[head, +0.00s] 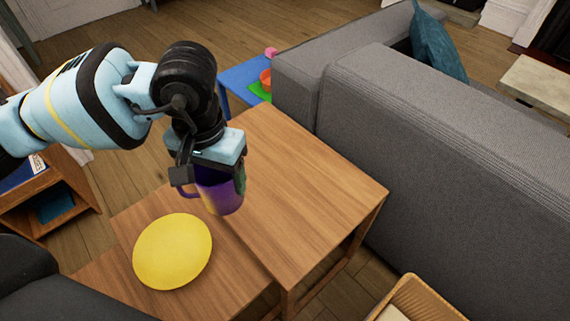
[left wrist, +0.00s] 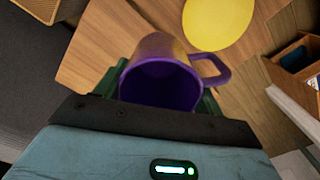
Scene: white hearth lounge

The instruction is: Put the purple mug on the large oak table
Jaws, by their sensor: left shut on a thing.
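The purple mug (head: 222,198) is between the fingers of my left gripper (head: 211,180), which is shut on it. In the left wrist view the mug (left wrist: 160,88) shows its open mouth toward the camera and its handle to the right. The large oak table (head: 312,190) is the taller of two wooden tables. The mug appears over its left part, near the edge by the lower table. I cannot tell whether the mug's base touches the top. My right gripper is not in view.
A yellow round plate (head: 172,252) lies on the lower wooden table (head: 235,275). A grey sofa (head: 440,150) borders the large table on the right. A wicker basket (head: 425,295) stands at the front right. The large table's top is otherwise clear.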

